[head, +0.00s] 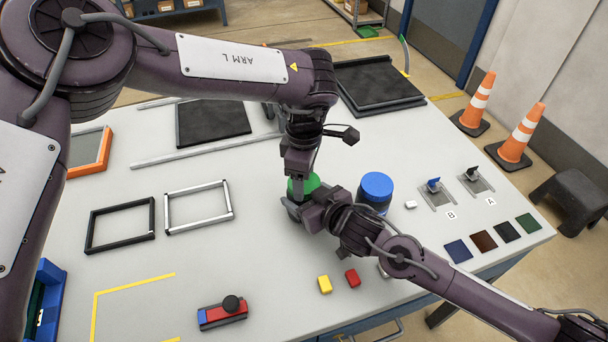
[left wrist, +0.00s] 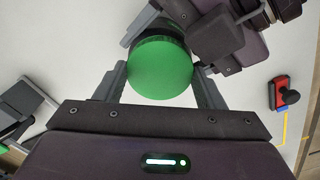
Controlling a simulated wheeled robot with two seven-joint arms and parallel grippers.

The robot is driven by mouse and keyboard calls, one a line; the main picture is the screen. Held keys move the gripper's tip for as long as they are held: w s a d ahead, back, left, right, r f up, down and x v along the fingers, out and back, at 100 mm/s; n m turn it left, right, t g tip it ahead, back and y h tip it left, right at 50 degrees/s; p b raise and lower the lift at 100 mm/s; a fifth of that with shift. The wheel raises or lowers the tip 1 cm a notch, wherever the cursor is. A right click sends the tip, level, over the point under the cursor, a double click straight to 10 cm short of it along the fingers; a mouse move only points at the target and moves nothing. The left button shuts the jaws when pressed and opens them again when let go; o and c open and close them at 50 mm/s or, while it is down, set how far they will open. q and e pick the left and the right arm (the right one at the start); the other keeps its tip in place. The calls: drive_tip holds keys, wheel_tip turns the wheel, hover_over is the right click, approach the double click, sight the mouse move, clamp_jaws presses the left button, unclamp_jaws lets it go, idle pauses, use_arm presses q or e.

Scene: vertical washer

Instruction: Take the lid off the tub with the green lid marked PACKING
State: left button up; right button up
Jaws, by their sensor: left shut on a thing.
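The green lid (head: 304,182) sits at the middle of the table in the head view, and its round top fills the middle of the left wrist view (left wrist: 160,68). My left gripper (head: 301,187) comes down from above, with one finger on each side of the lid, shut on it.
A blue-lidded tub (head: 376,190) stands close to the right, beside my right gripper. Yellow (head: 325,284) and red (head: 352,277) blocks lie in front. Black (head: 121,226) and white (head: 198,208) frames lie left. A red-and-blue device (head: 222,312) with a black knob is near the front.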

use_arm(q)
drive_tip(key=o, duration=1.1)
drive_tip(key=shift+r, duration=2.35)
drive_tip(key=shift+c, duration=0.5)
drive_tip(key=r+m, duration=0.1)
drive_tip(key=m, duration=0.2)
drive_tip(key=shift+r+m, duration=0.3)
drive_tip(key=shift+r, duration=0.1)
drive_tip(key=r+m, duration=0.1)
drive_tip(key=m, duration=0.2)
drive_tip(key=shift+r, duration=0.15)
drive_tip(key=shift+f, duration=3.9)
